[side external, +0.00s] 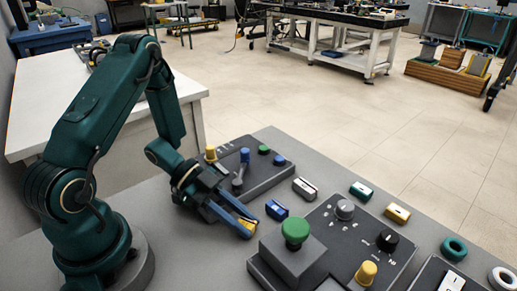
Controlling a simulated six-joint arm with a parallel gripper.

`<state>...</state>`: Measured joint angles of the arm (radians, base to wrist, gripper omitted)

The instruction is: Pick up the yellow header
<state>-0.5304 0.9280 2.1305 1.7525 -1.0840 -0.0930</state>
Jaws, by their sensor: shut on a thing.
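My gripper (240,223) is low over the grey table, left of the green push button, with its fingers pointing down and to the right. It is shut on a small yellow piece (247,227), which shows at the fingertips; I take this as the yellow header. The fingers hide much of it, and I cannot tell whether it touches the table. A blue block (277,209) lies just right of the fingertips.
A dark panel (265,180) with knobs and a lever stands behind the gripper. A box with a green button (295,230) and a knob panel (340,237) stand to the right. White (305,187) and teal (361,190) blocks and rings lie around. The table's front left is clear.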

